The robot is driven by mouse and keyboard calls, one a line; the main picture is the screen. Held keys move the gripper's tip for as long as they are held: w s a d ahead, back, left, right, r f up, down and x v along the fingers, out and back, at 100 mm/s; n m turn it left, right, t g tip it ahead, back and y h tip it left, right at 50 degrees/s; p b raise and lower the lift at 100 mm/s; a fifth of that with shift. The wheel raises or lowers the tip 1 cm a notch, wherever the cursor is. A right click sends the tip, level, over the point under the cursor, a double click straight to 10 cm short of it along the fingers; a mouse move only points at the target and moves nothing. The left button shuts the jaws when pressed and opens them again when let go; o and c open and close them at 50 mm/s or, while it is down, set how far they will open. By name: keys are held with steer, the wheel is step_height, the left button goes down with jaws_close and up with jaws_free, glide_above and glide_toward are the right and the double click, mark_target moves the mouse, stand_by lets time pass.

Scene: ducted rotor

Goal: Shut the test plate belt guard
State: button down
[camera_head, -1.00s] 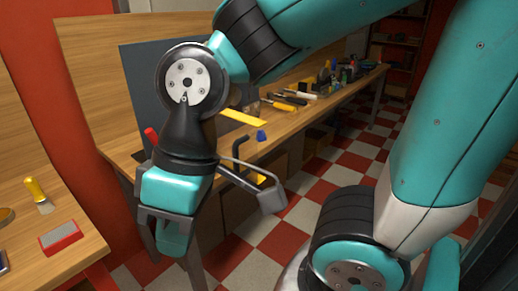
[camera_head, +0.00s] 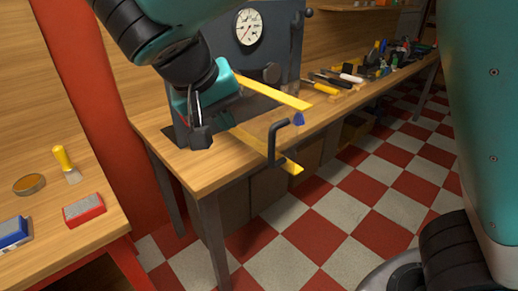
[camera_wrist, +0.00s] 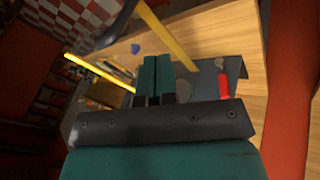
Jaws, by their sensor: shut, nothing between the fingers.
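The test plate is a dark grey unit with a round white gauge (camera_head: 249,27) on the wooden bench. A lower yellow bar (camera_head: 291,168) with a black bent handle (camera_head: 278,140) sticks out past the bench's front edge; it looks like the belt guard, standing open. The bar (camera_wrist: 172,40) and dark handle (camera_wrist: 116,24) also show in the wrist view. My gripper (camera_wrist: 157,60) is shut and empty, close to the bar's inner end. In the head view its fingers are partly hidden by my wrist.
An upper yellow bar (camera_head: 275,92) crosses above the bench, with a blue piece (camera_head: 299,118) under its outer end. A red handle (camera_wrist: 224,85) stands by the plate. Several tools lie farther right. A second bench (camera_head: 60,235) is at left. The checkered floor in front is clear.

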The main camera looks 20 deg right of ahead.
steer(key=d+f+m+h+b, duration=0.1)
steer(key=d+f+m+b, duration=0.2)
steer(key=d+f, duration=0.3)
steer(key=shift+d+f+h+b, duration=0.15)
steer(key=shift+f+h+b, duration=0.25)
steer(key=shift+f, duration=0.5)
